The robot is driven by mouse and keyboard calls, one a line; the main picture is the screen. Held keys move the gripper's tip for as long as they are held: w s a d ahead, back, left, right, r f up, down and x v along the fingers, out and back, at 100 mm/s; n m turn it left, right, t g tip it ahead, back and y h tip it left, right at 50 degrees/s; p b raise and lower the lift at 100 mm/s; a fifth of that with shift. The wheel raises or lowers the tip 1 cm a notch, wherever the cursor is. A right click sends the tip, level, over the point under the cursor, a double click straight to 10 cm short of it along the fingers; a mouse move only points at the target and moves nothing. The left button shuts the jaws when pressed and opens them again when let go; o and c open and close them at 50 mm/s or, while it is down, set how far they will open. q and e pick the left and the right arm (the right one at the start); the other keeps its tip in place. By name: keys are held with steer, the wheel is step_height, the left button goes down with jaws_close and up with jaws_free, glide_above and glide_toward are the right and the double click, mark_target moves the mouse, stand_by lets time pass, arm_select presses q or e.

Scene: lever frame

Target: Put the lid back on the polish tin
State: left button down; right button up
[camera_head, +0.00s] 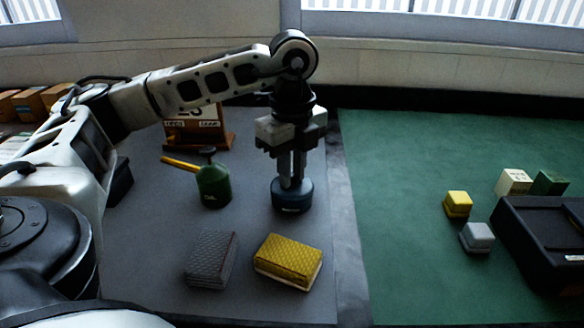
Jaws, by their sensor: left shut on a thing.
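The fingers hide part of the top, and I cannot make out a seam between lid and tin or tell whether the lid is fully seated. My right gripper is not in view.
A green oil can (213,187) with a yellow spout stands left of the tin. A yellow sponge-like block (288,259) and a grey one (211,258) lie in front. Small yellow (457,204) and grey (477,237) blocks and a black tray (540,240) are on the green mat.

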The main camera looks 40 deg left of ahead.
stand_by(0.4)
arm_select(q)
steer(key=c, duration=0.7)
jaws_free()
steer(key=shift+c, duration=0.2)
steer(key=shift+r, duration=0.1)
steer(key=shift+r+p, duration=2.95)
steer(key=shift+r, duration=0.45)
jaws_close()
